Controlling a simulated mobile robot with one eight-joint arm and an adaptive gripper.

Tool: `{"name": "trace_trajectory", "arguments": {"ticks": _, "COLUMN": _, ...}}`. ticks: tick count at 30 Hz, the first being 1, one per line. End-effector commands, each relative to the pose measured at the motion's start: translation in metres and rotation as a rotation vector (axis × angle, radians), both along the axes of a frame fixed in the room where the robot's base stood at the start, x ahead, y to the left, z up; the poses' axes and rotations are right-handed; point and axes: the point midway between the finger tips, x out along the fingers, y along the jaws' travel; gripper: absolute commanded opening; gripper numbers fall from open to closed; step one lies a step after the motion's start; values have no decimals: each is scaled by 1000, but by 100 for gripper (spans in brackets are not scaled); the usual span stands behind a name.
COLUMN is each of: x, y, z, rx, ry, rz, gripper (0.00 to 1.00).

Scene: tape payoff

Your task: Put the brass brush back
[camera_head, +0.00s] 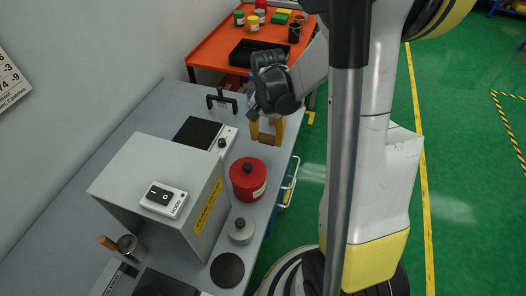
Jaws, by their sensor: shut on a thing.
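My gripper (266,124) is over the right side of the grey bench, beyond the red canister. Its jaws point down and are shut on a small brown-and-yellow piece (267,138), which appears to be the brass brush. Its bristles cannot be made out, and the jaws hide part of it. I cannot tell whether it touches the bench. A small black stand (222,100) is on the bench to the left of my gripper; whether it is the brush's place is not clear.
The grey bench (160,105) carries a hot plate (199,132), a grey hood (150,162) with a switch box, a red canister (248,181), a small grey pot (240,232) and a black disc (227,270). An orange table (207,56) with cans and a black tray (250,51) stands behind.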

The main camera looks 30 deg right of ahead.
Motion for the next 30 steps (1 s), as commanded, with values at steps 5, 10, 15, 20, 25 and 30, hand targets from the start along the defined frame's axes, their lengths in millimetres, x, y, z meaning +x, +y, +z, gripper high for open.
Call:
{"name": "trace_trajectory", "arguments": {"ticks": 5, "x": 8, "y": 13, "z": -10, "rx": 0, "ry": 0, "rz": 1, "gripper": 17}}
{"name": "trace_trajectory", "arguments": {"ticks": 10, "x": 8, "y": 13, "z": -30, "rx": 0, "ry": 0, "rz": 0, "gripper": 17}}
{"name": "trace_trajectory", "arguments": {"ticks": 15, "x": 8, "y": 13, "z": -51, "rx": 0, "ry": 0, "rz": 0, "gripper": 17}}
{"name": "trace_trajectory", "arguments": {"ticks": 20, "x": 7, "y": 13, "z": -49, "rx": 0, "ry": 0, "rz": 0, "gripper": 17}}
{"name": "trace_trajectory", "arguments": {"ticks": 25, "x": 7, "y": 13, "z": -53, "rx": 0, "ry": 0, "rz": 0, "gripper": 17}}
{"name": "trace_trajectory", "arguments": {"ticks": 30, "x": 7, "y": 13, "z": -52, "rx": 0, "ry": 0, "rz": 0, "gripper": 71}}
